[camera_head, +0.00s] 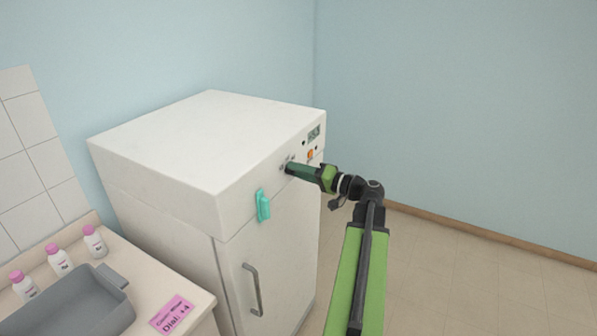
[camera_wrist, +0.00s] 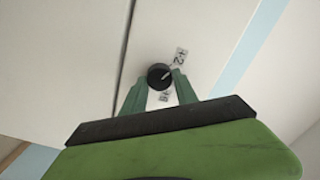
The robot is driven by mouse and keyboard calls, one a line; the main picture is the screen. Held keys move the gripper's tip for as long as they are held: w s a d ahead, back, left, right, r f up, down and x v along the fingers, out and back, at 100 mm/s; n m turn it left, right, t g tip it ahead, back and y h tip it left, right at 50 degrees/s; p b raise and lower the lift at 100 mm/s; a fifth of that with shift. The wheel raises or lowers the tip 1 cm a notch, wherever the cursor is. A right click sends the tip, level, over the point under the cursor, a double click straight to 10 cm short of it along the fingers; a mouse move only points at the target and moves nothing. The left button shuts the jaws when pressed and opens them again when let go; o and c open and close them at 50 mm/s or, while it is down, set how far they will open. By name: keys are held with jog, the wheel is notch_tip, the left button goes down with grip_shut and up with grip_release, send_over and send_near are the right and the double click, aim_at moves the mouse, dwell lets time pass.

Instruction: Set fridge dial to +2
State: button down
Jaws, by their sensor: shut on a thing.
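The white fridge (camera_head: 160,135) stands against the blue wall, with a control panel along the top of its front. My gripper (camera_head: 289,168) reaches the panel from the right. In the wrist view the black round dial (camera_wrist: 158,76) sits between the tips of my green fingers, which are shut on it. A light pointer line on the dial slants to the upper right, toward the label reading +2 (camera_wrist: 180,58). Another label (camera_wrist: 164,97) lies below the dial, partly hidden and hard to read. In the head view my gripper hides the dial.
The panel also has a small display (camera_head: 314,132) and an orange knob (camera_head: 310,154). A teal piece (camera_head: 263,205) and a door handle (camera_head: 252,288) are on the front. The right floor is clear.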

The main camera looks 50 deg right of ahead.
jog(key=c, duration=0.9)
grip_release()
jog(key=shift+c, duration=0.2)
jog(key=v, duration=1.7)
jog(key=shift+s, duration=0.25)
jog(key=shift+f, duration=0.1)
